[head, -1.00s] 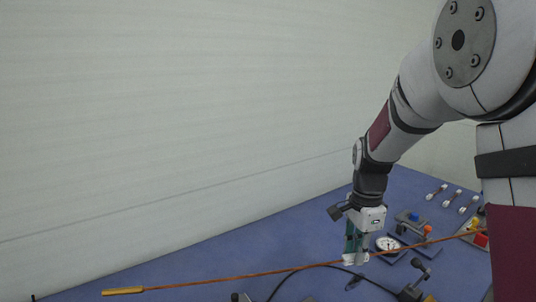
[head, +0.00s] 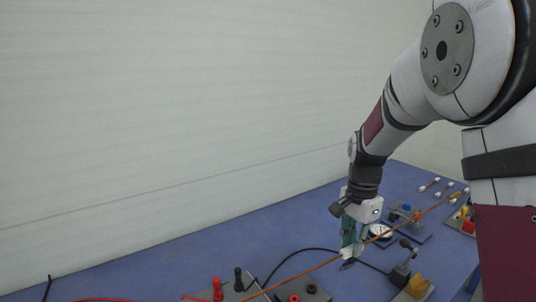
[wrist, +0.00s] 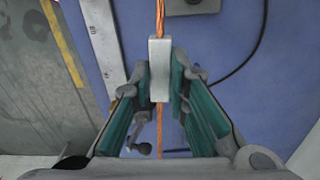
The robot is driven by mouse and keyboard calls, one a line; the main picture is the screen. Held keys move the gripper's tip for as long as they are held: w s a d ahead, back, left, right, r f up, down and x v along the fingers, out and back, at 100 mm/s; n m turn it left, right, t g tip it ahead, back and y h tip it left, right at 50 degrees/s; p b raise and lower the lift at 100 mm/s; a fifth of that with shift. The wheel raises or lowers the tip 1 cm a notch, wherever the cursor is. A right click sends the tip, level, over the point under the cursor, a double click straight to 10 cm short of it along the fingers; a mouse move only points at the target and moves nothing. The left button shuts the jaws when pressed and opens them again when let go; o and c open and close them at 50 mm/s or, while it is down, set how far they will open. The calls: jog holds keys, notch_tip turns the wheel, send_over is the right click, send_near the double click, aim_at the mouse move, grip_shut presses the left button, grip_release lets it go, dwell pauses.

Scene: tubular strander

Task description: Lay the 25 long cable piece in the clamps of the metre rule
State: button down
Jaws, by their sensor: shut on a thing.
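The long cable piece (head: 312,269) is a thin copper-orange strand. In the head view it slants from the lower left, past my gripper, up to a yellow end (head: 457,196) at the right. My gripper (head: 349,250) is shut on a pale grey block on the cable, above the blue bench. In the wrist view the block (wrist: 160,52) sits between the fingertips of my gripper (wrist: 160,84), with the cable (wrist: 160,16) running out above and below it. A pale strip with marks, seemingly the metre rule (wrist: 103,42), lies to the left in the wrist view. Its clamps are not clear.
Red and black terminals (head: 218,289) stand at the front. A black lead (head: 299,254) curves over the blue bench (head: 170,267). The bench's left part looks mostly clear.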

jog(key=w+a+n+b, duration=0.1)
jog(key=w+n+b, duration=0.1)
jog(key=w+n, duration=0.4)
jog(key=shift+a+n, duration=0.15)
jog(key=shift+n, duration=1.35)
jog(key=shift+w+f, duration=0.1)
